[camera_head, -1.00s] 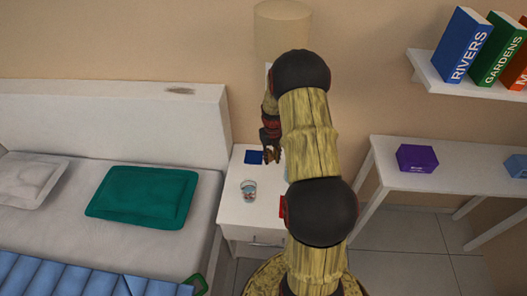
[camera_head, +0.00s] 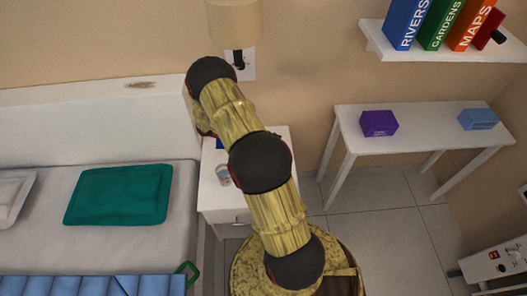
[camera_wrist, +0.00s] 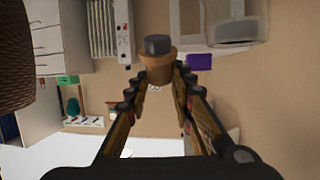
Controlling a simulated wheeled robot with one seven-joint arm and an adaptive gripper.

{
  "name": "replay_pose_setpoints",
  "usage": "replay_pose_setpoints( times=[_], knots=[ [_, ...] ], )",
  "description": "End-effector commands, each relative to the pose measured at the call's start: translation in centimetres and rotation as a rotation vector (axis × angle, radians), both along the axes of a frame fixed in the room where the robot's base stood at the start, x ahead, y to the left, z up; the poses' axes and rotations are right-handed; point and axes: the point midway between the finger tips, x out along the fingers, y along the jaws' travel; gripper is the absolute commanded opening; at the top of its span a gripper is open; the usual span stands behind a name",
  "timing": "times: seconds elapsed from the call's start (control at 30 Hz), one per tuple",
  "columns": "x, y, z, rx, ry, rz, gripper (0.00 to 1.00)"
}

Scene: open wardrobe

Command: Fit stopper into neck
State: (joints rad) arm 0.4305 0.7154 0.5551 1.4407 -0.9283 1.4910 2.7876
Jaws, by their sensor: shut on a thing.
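In the wrist view my gripper (camera_wrist: 160,82) is shut on the stopper (camera_wrist: 158,66), a tan, cork-like piece with a dark grey top. The stopper sits between the fingertips, with its grey end pointing away from the fingers. In the head view my arm covers the gripper and the stopper. No bottle or neck can be made out in either view; my arm hides part of the white nightstand (camera_head: 226,216), where one could stand.
A small glass with mixed contents (camera_head: 223,175) and a dark blue item (camera_head: 219,143) are on the nightstand. The bed with a green pillow (camera_head: 119,194) is left. A wall lamp (camera_head: 234,22) hangs above. A white table (camera_head: 425,138) with a purple box (camera_head: 379,123) stands right.

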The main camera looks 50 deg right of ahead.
Motion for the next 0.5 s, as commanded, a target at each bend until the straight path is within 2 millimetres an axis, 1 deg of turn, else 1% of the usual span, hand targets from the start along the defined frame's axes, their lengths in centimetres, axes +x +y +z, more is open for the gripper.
replay_pose_setpoints(
  times=[0.03, 0.1, 0.2, 0.33, 0.4, 0.5],
  knots=[
    [0.7, -0.6, 1.1, -0.051, 0.080, 0.064, 0.06],
    [2.1, -1.4, 3.0, -0.129, 0.172, 0.148, 0.06],
    [4.4, -2.1, 5.5, -0.223, 0.262, 0.254, 0.06],
    [6.7, -2.2, 7.4, -0.295, 0.318, 0.340, 0.06],
    [7.5, -2.1, 8.0, -0.316, 0.332, 0.366, 0.06],
    [8.1, -2.0, 8.4, -0.332, 0.341, 0.384, 0.06]
  ],
)
